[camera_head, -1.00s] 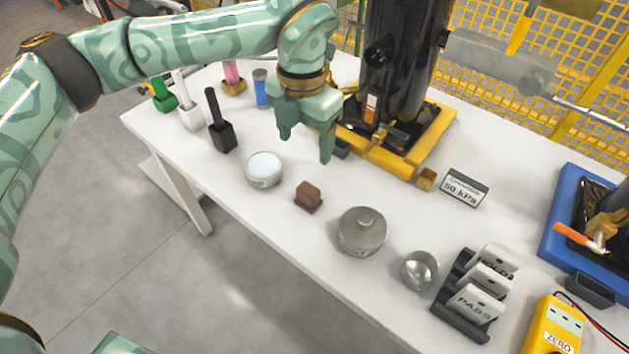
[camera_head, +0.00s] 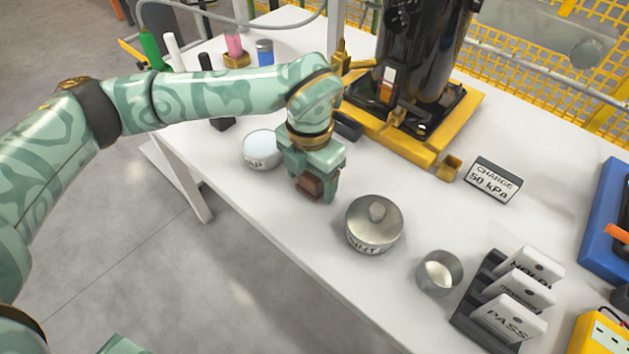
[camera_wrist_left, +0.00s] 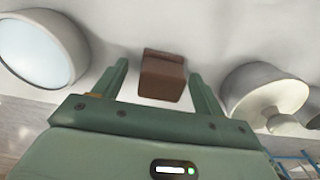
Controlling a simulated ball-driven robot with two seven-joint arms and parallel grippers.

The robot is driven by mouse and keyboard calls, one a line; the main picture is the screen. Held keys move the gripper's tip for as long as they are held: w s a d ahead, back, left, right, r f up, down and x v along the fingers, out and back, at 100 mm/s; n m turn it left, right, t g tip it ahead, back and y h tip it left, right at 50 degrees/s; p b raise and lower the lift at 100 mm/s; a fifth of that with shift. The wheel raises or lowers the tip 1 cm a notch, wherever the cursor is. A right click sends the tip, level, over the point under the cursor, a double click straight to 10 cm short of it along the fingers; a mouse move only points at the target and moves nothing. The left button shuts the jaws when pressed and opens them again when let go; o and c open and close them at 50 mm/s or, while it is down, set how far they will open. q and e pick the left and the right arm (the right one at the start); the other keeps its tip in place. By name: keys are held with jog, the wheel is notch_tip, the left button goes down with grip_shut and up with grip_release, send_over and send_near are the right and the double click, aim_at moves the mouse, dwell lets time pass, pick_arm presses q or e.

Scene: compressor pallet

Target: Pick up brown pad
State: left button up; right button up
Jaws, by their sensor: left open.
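The brown pad (camera_head: 311,187) is a small brown block on the white table, partly hidden by my left gripper in the head view. My left gripper (camera_head: 315,190) is open, pointing down right over it. In the left wrist view the pad (camera_wrist_left: 162,76) lies between the two open fingers (camera_wrist_left: 160,85), with a gap on each side and no contact that I can see. My right gripper is out of view.
A round white-topped tin (camera_head: 261,150) stands left of the pad, and a lidded metal pot (camera_head: 374,223) close on its right. A small metal cup (camera_head: 439,272) and a card rack (camera_head: 486,318) are farther right. The yellow-based compressor (camera_head: 405,140) stands behind.

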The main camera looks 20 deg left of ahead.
pick_arm(q)
jog(key=shift+r, duration=0.1)
jog(key=c, duration=1.2)
jog(key=shift+o, duration=0.2)
